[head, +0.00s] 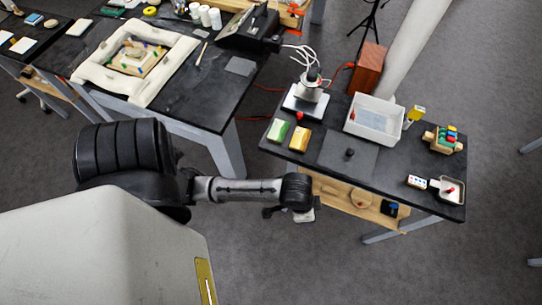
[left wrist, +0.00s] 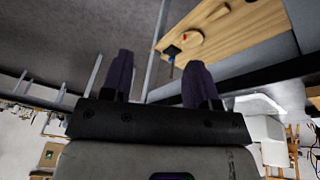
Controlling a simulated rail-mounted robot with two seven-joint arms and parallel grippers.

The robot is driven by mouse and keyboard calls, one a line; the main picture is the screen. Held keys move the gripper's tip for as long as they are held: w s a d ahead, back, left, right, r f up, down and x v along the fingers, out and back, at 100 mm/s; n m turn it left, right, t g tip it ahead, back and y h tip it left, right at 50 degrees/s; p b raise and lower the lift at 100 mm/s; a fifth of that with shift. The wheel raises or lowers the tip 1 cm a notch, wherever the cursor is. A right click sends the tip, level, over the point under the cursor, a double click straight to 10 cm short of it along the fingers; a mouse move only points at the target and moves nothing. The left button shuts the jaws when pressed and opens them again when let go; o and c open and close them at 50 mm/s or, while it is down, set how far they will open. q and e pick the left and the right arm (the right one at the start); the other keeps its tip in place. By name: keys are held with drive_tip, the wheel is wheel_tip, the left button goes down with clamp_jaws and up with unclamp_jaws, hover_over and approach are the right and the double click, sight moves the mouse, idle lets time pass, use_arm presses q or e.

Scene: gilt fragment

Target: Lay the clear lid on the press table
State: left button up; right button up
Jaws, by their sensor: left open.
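A see-through grey square with a black knob (head: 350,153), which looks like the clear lid (head: 338,147), lies flat on the dark right-hand table (head: 405,171). I cannot tell for sure which table is the press table. My left gripper (head: 289,211) is low in front of the right-hand table's near edge, apart from the lid; its fingers are mostly hidden behind the wrist. In the left wrist view, the left gripper (left wrist: 160,68) is open and empty, its two dark fingers spread. The lid cannot be made out there. My right gripper is not in view.
A white bin (head: 375,119), a white-based device (head: 305,101), green and yellow blocks (head: 288,135) and a small white tray (head: 451,190) surround the lid. A wooden shelf (head: 345,193) sits below. The left table (head: 205,95) holds a padded white frame (head: 135,55).

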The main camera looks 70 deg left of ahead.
use_arm(q)
drive_tip(key=s+a+r+n+y, duration=0.1)
drive_tip(key=s+a+r, duration=0.1)
drive_tip(key=s, duration=0.8)
drive_tip(key=shift+a+t+y, duration=0.3)
drive_tip(key=shift+a+t, duration=0.1)
drive_tip(key=shift+a, duration=0.3)
